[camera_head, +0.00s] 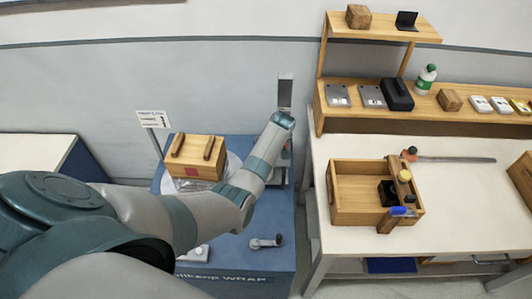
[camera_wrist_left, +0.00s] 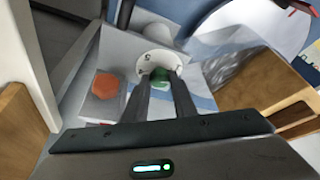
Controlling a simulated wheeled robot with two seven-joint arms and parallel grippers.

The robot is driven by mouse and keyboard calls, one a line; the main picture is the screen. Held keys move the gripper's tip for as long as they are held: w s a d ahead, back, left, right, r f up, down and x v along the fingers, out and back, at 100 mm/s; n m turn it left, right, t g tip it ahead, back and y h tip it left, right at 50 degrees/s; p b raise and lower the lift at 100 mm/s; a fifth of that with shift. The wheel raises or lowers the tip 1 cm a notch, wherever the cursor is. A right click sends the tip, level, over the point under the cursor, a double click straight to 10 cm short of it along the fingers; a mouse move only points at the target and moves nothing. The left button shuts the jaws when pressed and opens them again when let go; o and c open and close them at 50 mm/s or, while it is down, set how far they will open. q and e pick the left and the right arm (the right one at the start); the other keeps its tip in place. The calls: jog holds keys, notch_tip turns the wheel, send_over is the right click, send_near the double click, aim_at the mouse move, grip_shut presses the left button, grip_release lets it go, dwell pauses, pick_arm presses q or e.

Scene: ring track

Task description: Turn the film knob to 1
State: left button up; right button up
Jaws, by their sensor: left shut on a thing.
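The film knob (camera_wrist_left: 160,76) is a green knob on a round white dial plate (camera_wrist_left: 154,60), seen in the left wrist view. My left gripper (camera_wrist_left: 166,88) has its two dark fingers on either side of the knob, shut on it. The fingers partly cover the knob and dial, and I cannot read which number it points to. In the head view my left arm reaches up to the grey mast (camera_head: 285,92) of the blue wrapping machine (camera_head: 225,252); the knob and fingertips are hidden there. My right gripper is not in view.
An orange-red button (camera_wrist_left: 106,86) sits left of the knob. A wooden crate (camera_head: 196,158) stands on the machine's turntable beside my arm. A small grey lever (camera_head: 266,242) lies on the blue top. The workbench (camera_head: 455,200) at right holds a wooden tray (camera_head: 345,167).

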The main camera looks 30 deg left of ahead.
pick_arm(q)
jog(key=shift+w+n+g+b, duration=0.1)
jog(key=shift+n+g+b, duration=0.5)
jog(key=shift+n, duration=0.6)
jog(key=o, duration=1)
jog(key=shift+o, duration=0.2)
jog(key=shift+r, duration=0.1)
jog(key=b+v, duration=0.4)
jog(key=v, duration=1.3)
jog(key=shift+d, duration=0.4)
jog(key=shift+s, duration=0.2)
